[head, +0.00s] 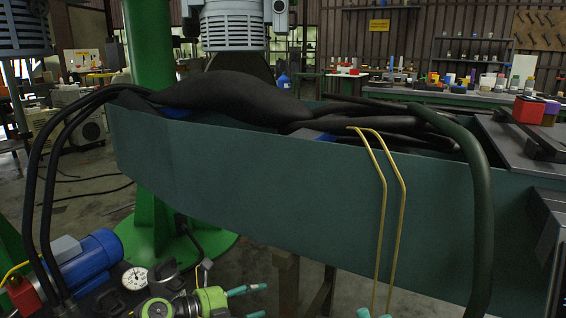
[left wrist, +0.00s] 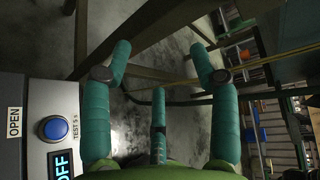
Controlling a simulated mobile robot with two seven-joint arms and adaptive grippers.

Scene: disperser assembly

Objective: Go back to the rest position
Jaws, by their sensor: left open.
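My left gripper (head: 256,301) is low in the head view, its green body at the bottom edge and its teal fingers pointing right. In the left wrist view its teal fingers (left wrist: 160,62) are spread apart with nothing between them, so it is open and empty. Small teal tips (head: 362,313) also show at the bottom edge of the head view, right of the left gripper. They look like part of my right gripper, mostly cut off by the frame, and its opening cannot be judged.
A long green-grey trough (head: 290,195) with black hoses spans the head view. Two yellow rods (head: 381,190) rise before it. A blue motor (head: 90,258) and a dial gauge (head: 134,276) stand lower left. A control box (left wrist: 40,125) with a blue button is beside the left fingers.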

